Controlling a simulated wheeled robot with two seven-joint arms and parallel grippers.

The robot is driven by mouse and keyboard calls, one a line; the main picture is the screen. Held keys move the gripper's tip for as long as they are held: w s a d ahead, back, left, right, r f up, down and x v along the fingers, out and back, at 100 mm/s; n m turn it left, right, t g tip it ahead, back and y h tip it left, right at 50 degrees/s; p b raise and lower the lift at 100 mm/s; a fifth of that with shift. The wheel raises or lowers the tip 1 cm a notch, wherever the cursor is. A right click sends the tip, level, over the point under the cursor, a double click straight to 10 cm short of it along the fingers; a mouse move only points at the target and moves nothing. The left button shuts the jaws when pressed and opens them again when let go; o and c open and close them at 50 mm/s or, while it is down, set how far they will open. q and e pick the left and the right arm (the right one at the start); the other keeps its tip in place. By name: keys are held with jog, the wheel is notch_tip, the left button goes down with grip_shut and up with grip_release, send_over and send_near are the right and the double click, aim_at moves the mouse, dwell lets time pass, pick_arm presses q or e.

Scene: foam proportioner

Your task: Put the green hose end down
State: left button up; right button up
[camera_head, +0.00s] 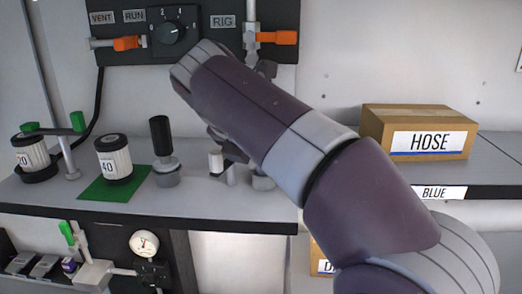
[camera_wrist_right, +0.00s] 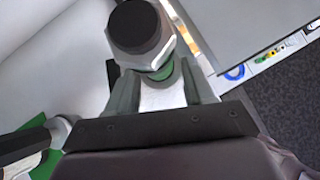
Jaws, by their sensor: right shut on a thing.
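My right gripper (camera_wrist_right: 162,95) is shut on a grey fitting with a green ring (camera_wrist_right: 162,73) and a dark end with a hexagonal collar (camera_wrist_right: 143,28); this looks like the green hose end. In the head view my right arm comes from the lower right and hides most of the gripper (camera_head: 228,160) and what it holds, low over the grey shelf (camera_head: 240,208). I cannot tell whether the held piece touches the shelf. My left gripper is not in view.
A black-topped fitting (camera_head: 161,142) stands left of my gripper, beside a green mat (camera_head: 97,190) bearing a canister marked 40 (camera_head: 114,158). Another canister (camera_head: 32,153) is at far left. The control panel (camera_head: 113,53) is behind. A HOSE box (camera_head: 418,130) stands at right.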

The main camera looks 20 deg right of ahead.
jog(key=shift+w+f, duration=0.1)
jog(key=shift+f, duration=0.1)
jog(key=o, duration=1.1)
jog(key=shift+w+f, duration=0.1)
jog(key=shift+w, duration=0.3)
jog(key=shift+s, duration=0.4)
jog(key=shift+a+r, duration=0.2)
jog(key=shift+r, duration=0.2)
jog(key=v, duration=1.1)
jog(key=shift+r, duration=0.15)
